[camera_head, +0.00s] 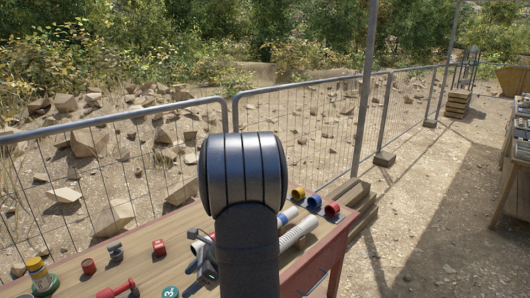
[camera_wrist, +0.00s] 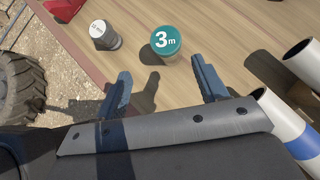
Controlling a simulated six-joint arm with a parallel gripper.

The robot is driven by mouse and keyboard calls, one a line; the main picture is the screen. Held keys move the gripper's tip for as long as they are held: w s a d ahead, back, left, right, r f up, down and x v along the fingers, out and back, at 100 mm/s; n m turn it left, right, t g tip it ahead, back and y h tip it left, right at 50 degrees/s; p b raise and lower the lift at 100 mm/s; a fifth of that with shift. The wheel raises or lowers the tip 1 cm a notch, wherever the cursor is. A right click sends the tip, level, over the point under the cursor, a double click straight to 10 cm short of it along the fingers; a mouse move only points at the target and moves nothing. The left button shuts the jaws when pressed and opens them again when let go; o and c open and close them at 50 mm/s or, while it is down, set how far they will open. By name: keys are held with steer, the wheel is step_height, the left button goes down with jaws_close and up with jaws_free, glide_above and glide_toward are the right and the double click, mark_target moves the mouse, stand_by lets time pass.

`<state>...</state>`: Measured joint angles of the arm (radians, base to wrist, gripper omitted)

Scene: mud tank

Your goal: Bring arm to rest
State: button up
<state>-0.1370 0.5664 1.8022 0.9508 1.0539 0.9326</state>
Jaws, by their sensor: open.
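My gripper (camera_wrist: 160,68) is open and empty in the wrist view, its two fingers spread apart over the wooden table top (camera_wrist: 185,18). In the head view, my black arm stands upright in the middle, bent over at the top.
A grey cylinder (camera_wrist: 104,34) stands left of the cap. Pale pipes (camera_wrist: 304,60) lie right of my gripper. A wire fence (camera_head: 300,130) runs behind.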

steer(key=w+a+r+m+t+h, duration=0.1)
steer(key=w+a+m+t, duration=0.2)
steer(key=w+a+m, duration=0.45)
steer(key=w+a+r+m+t+h, duration=0.15)
steer(key=w+a+t, duration=0.3)
steer(key=a, duration=0.65)
steer(key=a+f, duration=0.5)
steer(key=a, duration=0.2)
steer(key=shift+s+f+g+y, duration=0.25)
steer(key=shift+s+g+y, duration=0.1)
steer(key=shift+y, duration=0.1)
